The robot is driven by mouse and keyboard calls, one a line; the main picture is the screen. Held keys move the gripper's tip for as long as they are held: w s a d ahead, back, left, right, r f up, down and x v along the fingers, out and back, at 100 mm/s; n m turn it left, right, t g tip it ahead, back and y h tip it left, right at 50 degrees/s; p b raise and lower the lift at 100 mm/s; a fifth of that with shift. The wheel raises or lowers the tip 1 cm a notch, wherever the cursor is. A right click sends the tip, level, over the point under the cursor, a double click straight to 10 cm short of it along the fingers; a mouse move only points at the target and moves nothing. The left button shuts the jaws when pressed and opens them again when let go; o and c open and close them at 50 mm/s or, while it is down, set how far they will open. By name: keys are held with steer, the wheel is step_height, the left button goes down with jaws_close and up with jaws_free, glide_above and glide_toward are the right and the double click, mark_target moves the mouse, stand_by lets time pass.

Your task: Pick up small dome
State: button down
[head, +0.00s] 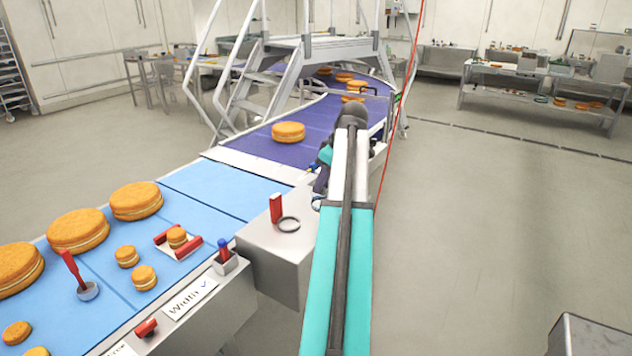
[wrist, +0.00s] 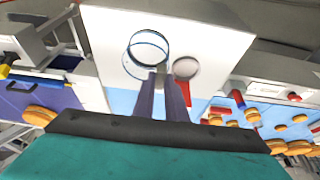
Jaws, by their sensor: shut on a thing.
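My gripper (head: 320,188) is at the end of my outstretched arm, beside the grey metal box at the belt's edge. In the wrist view my gripper (wrist: 163,76) shows two dark fingers close together. They are shut on a small clear dome (wrist: 148,47) with a dark and bluish round rim, beyond the fingertips. In the head view the small dome (head: 316,202) shows only as a thin rim below the fingers, partly hidden by my arm. Whether the dome touches the box cannot be told.
The metal box (head: 262,252) bears a red upright piece (head: 276,208) and a dark ring close beside it. Filled rounds of several sizes, such as a large one (head: 136,200), lie on the light-blue belt (head: 215,190) at left. Open floor (head: 500,250) lies right.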

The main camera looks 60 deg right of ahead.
steer(key=s+a+b, duration=0.1)
steer(key=s+a, duration=0.3)
steer(key=shift+s+r, duration=0.3)
steer(key=shift+s, duration=0.1)
steer(key=shift+d+r, duration=0.1)
steer(key=shift+r, duration=0.05)
stand_by(0.4)
steer(key=shift+r+p, duration=0.6)
steer(key=shift+r, duration=0.15)
steer(key=shift+s, duration=0.15)
stand_by(0.7)
